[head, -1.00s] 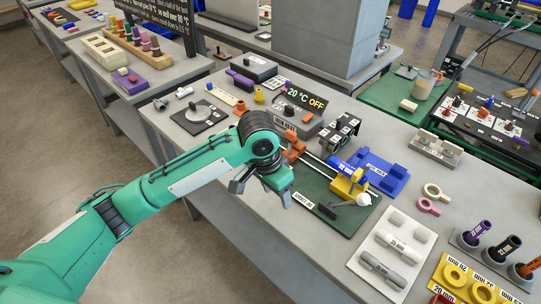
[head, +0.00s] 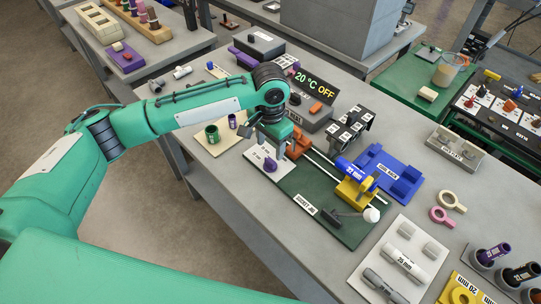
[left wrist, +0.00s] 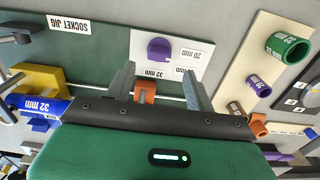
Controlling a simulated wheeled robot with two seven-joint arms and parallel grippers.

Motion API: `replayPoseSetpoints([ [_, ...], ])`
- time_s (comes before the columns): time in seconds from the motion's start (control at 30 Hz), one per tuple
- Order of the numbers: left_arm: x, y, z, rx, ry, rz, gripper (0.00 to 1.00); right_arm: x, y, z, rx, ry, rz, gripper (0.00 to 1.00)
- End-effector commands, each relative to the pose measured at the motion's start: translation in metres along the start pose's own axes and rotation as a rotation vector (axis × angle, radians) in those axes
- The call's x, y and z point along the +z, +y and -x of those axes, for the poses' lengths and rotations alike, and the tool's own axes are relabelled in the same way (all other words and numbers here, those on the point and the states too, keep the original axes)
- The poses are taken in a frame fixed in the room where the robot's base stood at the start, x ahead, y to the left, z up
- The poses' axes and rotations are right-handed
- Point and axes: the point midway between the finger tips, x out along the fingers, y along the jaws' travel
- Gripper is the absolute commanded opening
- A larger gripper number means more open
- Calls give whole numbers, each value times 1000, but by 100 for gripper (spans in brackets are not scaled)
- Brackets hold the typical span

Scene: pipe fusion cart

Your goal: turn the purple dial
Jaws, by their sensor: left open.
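The purple dial (head: 270,165) sits on a white plate (head: 257,157) at the left end of the green socket jig board (head: 323,205). In the left wrist view the dial (left wrist: 158,49) is a round purple knob between labels reading 20 mm and 32 mm. My left gripper (head: 266,140) is open and empty just behind the dial in the head view. In the left wrist view its two spread fingers (left wrist: 160,84) point toward the plate, with an orange part of the jig between them and the dial beyond, apart from the fingers. My right gripper is not in view.
An orange clamp (head: 297,143) and a yellow clamp (head: 354,190) with a blue 32 mm pipe stand on the jig's rails. A grey unit with a "20 °C OFF" display (head: 312,85) is behind. A beige board with green and purple sockets (head: 208,140) lies left of the dial.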

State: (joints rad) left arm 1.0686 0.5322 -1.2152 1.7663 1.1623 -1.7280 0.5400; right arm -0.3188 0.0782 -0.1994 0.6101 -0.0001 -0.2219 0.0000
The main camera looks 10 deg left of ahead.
Motion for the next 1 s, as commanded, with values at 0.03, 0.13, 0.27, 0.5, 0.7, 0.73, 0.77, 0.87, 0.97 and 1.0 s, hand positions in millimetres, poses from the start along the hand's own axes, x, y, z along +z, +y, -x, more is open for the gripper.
replayPoseSetpoints([
  [0.03, 1, 0, -11, 2, -4, 0, 55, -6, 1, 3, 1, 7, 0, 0],
  [0.13, 1, 0, -29, 0, -2, -1, 55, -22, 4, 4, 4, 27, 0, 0],
  [0.27, 1, 1, -48, 1, -2, -1, 55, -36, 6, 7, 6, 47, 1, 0],
  [0.5, 0, 1, -63, 1, 1, -2, 55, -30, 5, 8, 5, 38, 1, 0],
  [0.7, 0, 1, -64, 1, 1, -2, 55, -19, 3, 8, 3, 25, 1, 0],
  [0.73, 0, 1, -64, 0, 1, -2, 55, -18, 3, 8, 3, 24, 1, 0],
  [0.77, 0, 1, -64, 0, 1, -2, 51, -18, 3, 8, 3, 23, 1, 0],
  [0.87, 0, 1, -63, 0, 1, -2, 31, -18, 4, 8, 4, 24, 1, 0],
  [0.97, 0, 1, -63, 0, 1, -2, 11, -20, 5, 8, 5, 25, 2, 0],
  [1.0, 0, 1, -63, 0, 1, -2, 10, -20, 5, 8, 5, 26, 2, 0],
])
